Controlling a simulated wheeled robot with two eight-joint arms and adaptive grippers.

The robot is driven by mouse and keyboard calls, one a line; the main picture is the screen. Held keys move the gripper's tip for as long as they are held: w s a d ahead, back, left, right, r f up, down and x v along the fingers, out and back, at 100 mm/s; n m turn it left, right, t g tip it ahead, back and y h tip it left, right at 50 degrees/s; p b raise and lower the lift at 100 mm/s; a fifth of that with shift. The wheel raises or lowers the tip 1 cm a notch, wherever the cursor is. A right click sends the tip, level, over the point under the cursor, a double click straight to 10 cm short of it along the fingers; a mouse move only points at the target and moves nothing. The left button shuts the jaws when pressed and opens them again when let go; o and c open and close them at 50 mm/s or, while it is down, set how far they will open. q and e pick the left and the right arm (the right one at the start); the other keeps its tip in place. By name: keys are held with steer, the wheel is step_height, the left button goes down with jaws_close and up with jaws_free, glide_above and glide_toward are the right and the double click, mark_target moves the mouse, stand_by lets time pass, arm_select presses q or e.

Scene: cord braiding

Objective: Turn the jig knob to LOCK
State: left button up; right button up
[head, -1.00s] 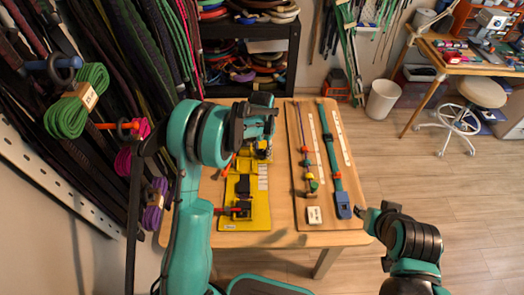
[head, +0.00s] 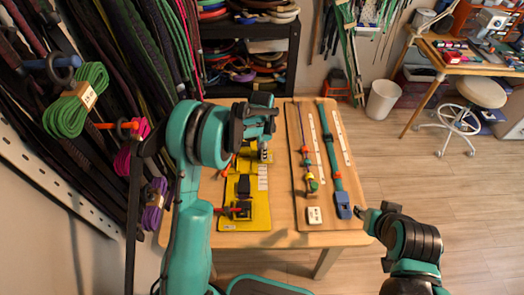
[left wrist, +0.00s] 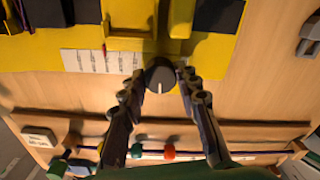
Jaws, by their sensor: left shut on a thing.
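The jig (head: 258,215) is a yellow board on the left half of the table. Its knob (left wrist: 160,77) is round and dark with a white pointer line, which points toward the bottom of the left wrist view. My left gripper (left wrist: 161,80) is shut on the knob, with a finger on each side. In the head view my left gripper (head: 264,146) is over the far right part of the jig, and my arm hides much of it. I cannot read LOCK on the white label strip (left wrist: 95,61). My right gripper (head: 370,214) is off the table's right edge, its fingers unclear.
A wooden board (head: 298,200) with cords, beads and a blue-ended strap (head: 343,205) lies right of the jig. A small white block (head: 314,215) is near its front. Hanging cords and a green coil (head: 80,100) crowd the left wall.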

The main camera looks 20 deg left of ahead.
arm_select(q)
steer(key=shift+m, duration=0.4)
steer(key=o, duration=1.2)
steer(key=shift+c, duration=0.2)
step_height(320, 180, up, 12)
